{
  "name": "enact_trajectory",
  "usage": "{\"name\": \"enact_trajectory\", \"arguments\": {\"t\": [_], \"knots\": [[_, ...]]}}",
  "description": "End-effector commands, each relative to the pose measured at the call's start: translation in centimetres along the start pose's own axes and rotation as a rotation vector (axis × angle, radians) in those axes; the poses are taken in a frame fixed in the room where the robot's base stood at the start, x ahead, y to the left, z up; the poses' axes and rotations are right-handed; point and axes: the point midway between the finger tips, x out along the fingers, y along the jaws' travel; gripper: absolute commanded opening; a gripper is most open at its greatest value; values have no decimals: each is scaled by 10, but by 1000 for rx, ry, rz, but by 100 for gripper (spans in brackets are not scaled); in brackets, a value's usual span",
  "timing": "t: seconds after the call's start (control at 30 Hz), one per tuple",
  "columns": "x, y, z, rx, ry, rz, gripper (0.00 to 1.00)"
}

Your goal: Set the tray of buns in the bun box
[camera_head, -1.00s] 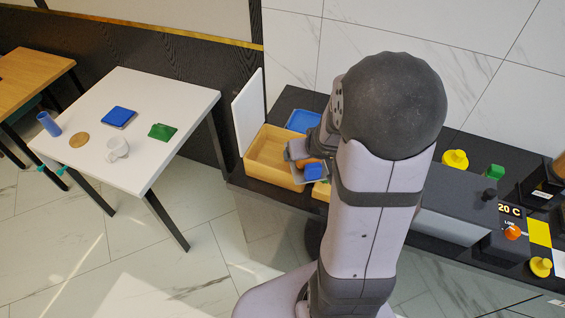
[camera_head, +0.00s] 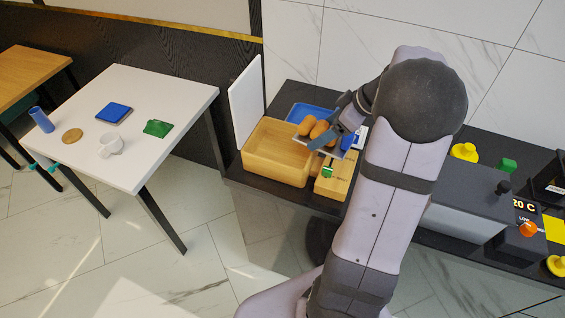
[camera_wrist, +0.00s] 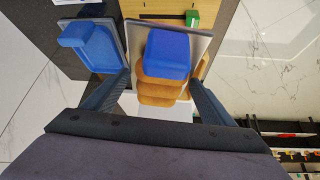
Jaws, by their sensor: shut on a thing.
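The tray (camera_head: 338,154) is a flat grey plate carrying several brown buns (camera_head: 306,127) and a blue block (camera_head: 347,142). My gripper (camera_head: 334,131) is shut on the tray's load and holds it above the counter, just right of the bun box. In the wrist view my gripper's fingers (camera_wrist: 161,78) stand either side of the buns (camera_wrist: 160,92) and blue block (camera_wrist: 167,53); the exact grip contact is hidden. The bun box (camera_head: 262,165) is an open, empty-looking wooden box with its white lid (camera_head: 246,103) upright at the left.
A blue tray (camera_head: 296,112) lies behind the box and shows at left in the wrist view (camera_wrist: 93,48). A grey appliance (camera_head: 460,207) stands farther right.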

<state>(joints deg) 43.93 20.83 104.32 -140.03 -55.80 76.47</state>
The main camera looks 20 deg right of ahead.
Motion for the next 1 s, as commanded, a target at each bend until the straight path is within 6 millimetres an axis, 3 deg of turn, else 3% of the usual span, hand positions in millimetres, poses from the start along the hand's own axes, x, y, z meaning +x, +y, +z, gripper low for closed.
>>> {"name": "enact_trajectory", "arguments": {"t": [0.03, 0.2, 0.47, 0.67, 1.0], "knots": [[-5, 5, 18, -23, 1, -13, 49], [-24, 7, 49, -93, 1, -60, 49], [-34, 6, 63, -128, 2, -84, 49], [-28, 4, 51, -131, 2, -86, 49], [10, -8, -12, -132, 2, -88, 49]]}}
